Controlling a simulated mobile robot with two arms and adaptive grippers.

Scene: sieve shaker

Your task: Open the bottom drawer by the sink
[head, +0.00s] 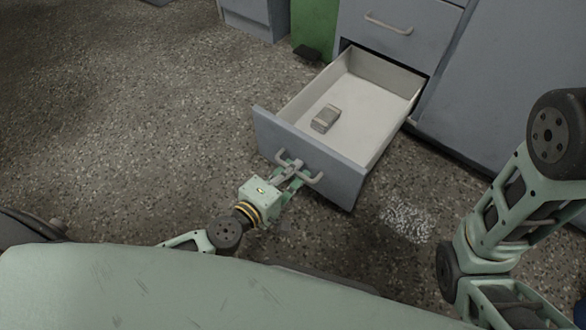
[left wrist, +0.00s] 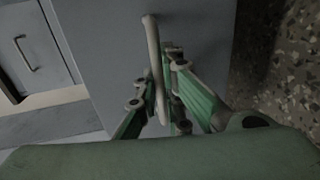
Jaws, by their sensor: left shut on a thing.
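The bottom drawer (head: 312,162) is pulled well out of the grey cabinet, and its white inside shows in the head view. A small grey-beige block (head: 325,118) lies on the drawer floor. My left gripper (head: 290,172) is at the drawer front, shut on the pale bar handle (head: 314,179). In the left wrist view the fingers (left wrist: 166,95) sit on both sides of the handle (left wrist: 153,60), in front of the grey drawer front (left wrist: 105,35). My right arm shows at the right of the head view, but its gripper is out of the picture.
A closed drawer with a handle (head: 388,24) is above the open one. A green bin (head: 315,28) with a black pedal stands left of the cabinet. The speckled floor (head: 130,110) to the left is clear.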

